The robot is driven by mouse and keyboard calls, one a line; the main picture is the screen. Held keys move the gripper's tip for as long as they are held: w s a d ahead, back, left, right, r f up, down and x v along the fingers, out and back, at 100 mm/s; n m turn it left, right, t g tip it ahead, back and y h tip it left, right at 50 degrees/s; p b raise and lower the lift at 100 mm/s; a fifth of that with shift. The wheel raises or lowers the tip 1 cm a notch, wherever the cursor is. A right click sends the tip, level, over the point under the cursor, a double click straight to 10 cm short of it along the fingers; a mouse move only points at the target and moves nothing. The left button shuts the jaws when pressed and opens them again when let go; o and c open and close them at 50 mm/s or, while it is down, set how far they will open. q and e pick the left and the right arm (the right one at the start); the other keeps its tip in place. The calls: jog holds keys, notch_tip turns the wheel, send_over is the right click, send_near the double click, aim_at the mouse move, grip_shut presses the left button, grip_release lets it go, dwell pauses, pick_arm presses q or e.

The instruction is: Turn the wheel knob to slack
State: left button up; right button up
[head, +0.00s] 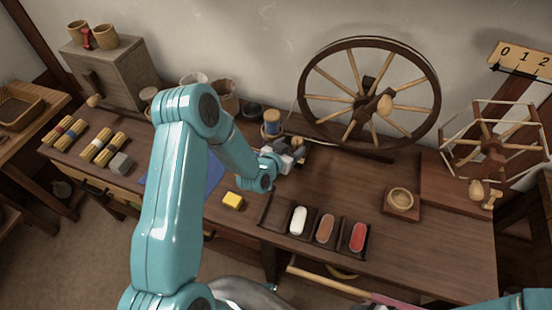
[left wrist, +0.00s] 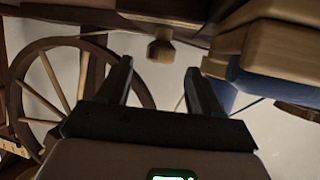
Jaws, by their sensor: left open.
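My left gripper (head: 292,155) is over the back of the bench, close to the foot of the large spoked wheel (head: 358,102). In the left wrist view its two dark fingers (left wrist: 159,68) are apart with nothing between them. A small wooden knob (left wrist: 161,50) shows just beyond the fingertips, roughly midway between them and apart from them. In the head view a small pale knob (head: 298,142) shows just past the gripper, partly hidden by it. No mark for slack can be read. My right gripper is out of view; only a teal arm part shows at bottom right.
A blue-wound spool (head: 272,124) stands close beside my left gripper, also large in the left wrist view (left wrist: 248,78). A slatted reel (head: 495,147) stands right.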

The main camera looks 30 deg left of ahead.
pick_arm(q)
jog(key=b+v, duration=0.1)
jog(key=v, duration=1.1)
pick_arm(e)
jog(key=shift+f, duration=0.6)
pick_arm(q)
jog(key=shift+a+r, duration=0.1)
jog(key=shift+w, duration=0.1)
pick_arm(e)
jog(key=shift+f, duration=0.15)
